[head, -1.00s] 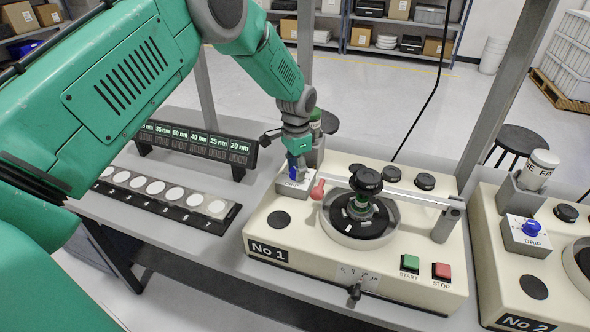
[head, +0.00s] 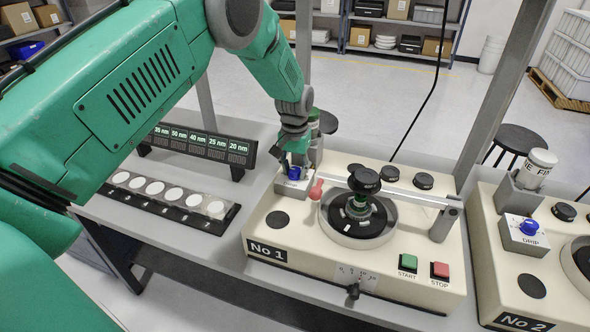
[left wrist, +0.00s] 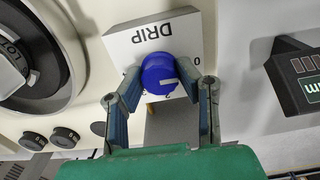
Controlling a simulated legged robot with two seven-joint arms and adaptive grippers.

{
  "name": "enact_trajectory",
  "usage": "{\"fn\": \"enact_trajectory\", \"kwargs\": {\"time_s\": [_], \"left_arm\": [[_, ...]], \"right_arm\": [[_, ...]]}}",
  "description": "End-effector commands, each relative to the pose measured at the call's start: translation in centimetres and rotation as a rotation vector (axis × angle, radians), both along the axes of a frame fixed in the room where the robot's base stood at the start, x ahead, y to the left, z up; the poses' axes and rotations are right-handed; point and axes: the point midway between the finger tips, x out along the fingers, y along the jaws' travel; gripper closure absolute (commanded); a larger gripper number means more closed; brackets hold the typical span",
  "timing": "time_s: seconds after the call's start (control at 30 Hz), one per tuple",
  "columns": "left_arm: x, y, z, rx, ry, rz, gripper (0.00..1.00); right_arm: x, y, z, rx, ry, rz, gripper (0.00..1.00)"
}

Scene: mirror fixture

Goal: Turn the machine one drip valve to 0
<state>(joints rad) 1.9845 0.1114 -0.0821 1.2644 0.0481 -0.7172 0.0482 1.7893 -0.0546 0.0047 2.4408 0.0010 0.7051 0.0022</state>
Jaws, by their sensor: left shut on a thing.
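The machine one drip valve is a blue knob (head: 294,172) on a white block marked DRIP, at the back left of the No 1 machine (head: 330,262). My left gripper (head: 292,163) reaches down onto the knob from above. In the left wrist view its two fingers (left wrist: 162,92) stand either side of the knob, shut on it. The knob's left and right edges are partly covered. My right gripper is out of view.
A red-tipped lever arm (head: 317,189) and the black-knobbed round plate (head: 358,222) lie just right of the valve. A green-capped bottle (head: 314,118) stands behind it. A row of white discs (head: 172,195) and a display (head: 205,145) are at left. The No 2 machine (head: 530,275) is at right.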

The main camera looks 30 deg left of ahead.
Motion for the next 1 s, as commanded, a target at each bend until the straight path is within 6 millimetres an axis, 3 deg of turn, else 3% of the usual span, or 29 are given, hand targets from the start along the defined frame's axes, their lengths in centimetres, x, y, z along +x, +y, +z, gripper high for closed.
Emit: {"fn": "enact_trajectory", "kwargs": {"time_s": [0.57,0.6,0.63,1.0], "left_arm": [[0.60,0.18,0.49,0.003,-0.019,0.033,1.00],[0.60,0.18,0.49,0.003,-0.019,0.033,0.64],[0.59,0.18,0.48,0.003,-0.019,0.032,0.53],[0.16,0.13,0.45,0.002,-0.008,0.032,0.51]], "right_arm": [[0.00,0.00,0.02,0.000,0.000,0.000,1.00],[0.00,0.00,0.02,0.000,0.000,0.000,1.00],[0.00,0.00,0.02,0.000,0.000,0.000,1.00],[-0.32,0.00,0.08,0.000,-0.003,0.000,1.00]]}}
